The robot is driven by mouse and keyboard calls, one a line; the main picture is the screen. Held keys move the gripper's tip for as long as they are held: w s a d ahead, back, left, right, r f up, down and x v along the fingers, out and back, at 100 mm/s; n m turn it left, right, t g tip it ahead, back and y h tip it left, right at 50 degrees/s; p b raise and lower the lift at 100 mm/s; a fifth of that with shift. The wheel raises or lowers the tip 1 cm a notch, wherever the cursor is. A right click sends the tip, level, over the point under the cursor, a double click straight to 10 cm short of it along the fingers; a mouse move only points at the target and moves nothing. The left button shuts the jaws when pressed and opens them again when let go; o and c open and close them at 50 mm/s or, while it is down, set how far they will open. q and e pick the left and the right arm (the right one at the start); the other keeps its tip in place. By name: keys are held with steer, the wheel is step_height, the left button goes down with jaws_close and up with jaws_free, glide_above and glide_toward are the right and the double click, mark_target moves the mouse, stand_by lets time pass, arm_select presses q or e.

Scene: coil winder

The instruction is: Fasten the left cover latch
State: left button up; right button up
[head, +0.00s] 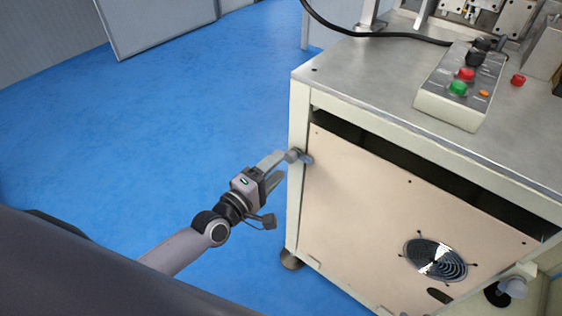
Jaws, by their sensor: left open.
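The left cover latch (296,156) is a small grey knob with a short tab, on the cabinet's left front post. Its tab points right, towards the upper left edge of the beige cover panel (365,205). I cannot tell how firmly the tab bears on the panel. My left gripper (277,168) is just left of the latch, with its fingers apart and pointing at it. The upper fingertip is very close to the knob; I cannot tell whether they touch. My right gripper is out of view.
A similar grey knob (513,286) sits at the panel's lower right. A dark gap runs along the panel's top edge. A control box (450,97) with coloured buttons stands on the metal cabinet top (370,68). The blue floor (170,120) left of the cabinet is clear.

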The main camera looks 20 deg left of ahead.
arm_select(q)
steer(key=shift+v, duration=2.05)
